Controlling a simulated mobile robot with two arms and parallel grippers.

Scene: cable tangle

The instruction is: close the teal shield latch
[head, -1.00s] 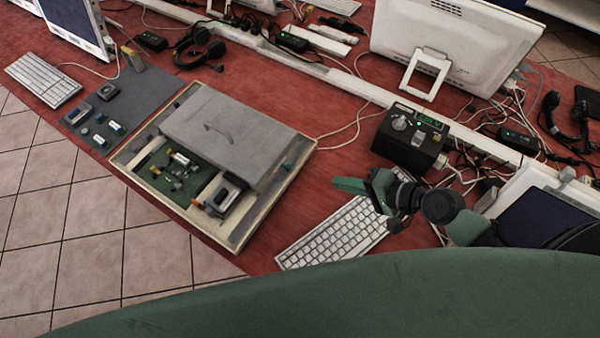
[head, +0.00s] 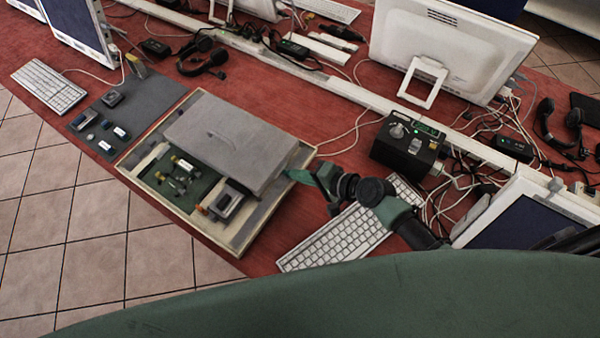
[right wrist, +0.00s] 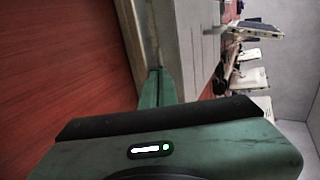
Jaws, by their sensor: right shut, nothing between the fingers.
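A large grey shield (head: 225,133) lies over the back of a shallow cream-edged tray (head: 232,243). A green board (head: 178,178) and a grey-and-dark block (head: 228,203) show in front of it. My right gripper (head: 292,174) is shut and empty, its teal fingertips at the shield's right side, by the tray's right edge. In the right wrist view the shut fingers (right wrist: 158,88) point along a pale grey wall (right wrist: 178,40); I cannot tell whether they touch it. I cannot make out the teal latch apart from my teal fingers. My left gripper is not in view.
A white keyboard (head: 345,232) lies under my right arm. A black control box (head: 408,145) with a green light stands behind it, with loose cables to its right. A grey mat (head: 130,110) with small parts lies left of the tray.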

